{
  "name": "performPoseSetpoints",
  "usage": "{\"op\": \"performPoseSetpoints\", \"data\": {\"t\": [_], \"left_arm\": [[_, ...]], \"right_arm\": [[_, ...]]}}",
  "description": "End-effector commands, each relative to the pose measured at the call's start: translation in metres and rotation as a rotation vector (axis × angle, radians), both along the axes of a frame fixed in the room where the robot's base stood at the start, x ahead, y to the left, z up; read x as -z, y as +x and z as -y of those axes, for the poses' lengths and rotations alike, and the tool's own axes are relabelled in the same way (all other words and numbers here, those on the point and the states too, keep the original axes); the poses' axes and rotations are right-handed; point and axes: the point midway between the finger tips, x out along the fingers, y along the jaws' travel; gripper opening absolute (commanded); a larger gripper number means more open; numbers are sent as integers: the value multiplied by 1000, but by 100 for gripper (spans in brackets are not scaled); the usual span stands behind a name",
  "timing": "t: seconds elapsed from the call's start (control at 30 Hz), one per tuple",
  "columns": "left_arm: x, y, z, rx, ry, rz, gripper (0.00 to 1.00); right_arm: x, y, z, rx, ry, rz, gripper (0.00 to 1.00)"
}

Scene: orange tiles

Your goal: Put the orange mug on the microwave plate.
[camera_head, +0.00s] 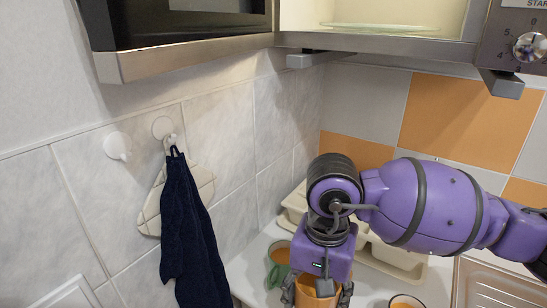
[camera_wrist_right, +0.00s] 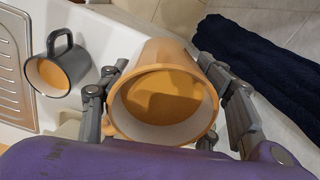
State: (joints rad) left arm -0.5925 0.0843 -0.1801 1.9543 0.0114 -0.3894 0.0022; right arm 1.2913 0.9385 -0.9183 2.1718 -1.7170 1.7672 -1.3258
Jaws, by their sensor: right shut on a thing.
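My right gripper (camera_head: 317,291) is at the bottom of the head view, pointing down over the counter. It is shut on the orange mug (camera_head: 318,301). In the right wrist view the orange mug (camera_wrist_right: 165,52) sits between the two grey fingers, with its round opening facing the camera. Its base and the counter contact are hidden, so I cannot tell if it is lifted. The microwave plate (camera_head: 392,27), a thin glass disc, lies inside the open microwave (camera_head: 375,46) at the top. My left gripper is not in view.
A greenish mug (camera_head: 270,276) stands left of my gripper, and another mug (camera_head: 406,301) is to the right. A grey mug (camera_wrist_right: 57,68) shows in the wrist view. A beige rack (camera_head: 296,202) is behind. A dark towel (camera_head: 190,235) hangs at left. The microwave door (camera_head: 175,25) is open.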

Motion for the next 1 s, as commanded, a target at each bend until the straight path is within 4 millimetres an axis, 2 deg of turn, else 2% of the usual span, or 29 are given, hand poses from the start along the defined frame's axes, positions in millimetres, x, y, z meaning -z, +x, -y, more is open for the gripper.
{"op": "performPoseSetpoints", "data": {"t": [0.1,0.3,0.4,0.5,1.0], "left_arm": [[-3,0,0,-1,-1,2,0],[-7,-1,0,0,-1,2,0],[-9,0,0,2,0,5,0],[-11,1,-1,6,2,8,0],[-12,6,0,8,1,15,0]], "right_arm": [[1,2,17,-195,-2,3,11],[5,3,54,-434,-4,3,11],[8,1,75,-408,-3,4,11],[9,-1,87,-387,-2,3,11],[11,-3,90,-378,0,2,11]]}}
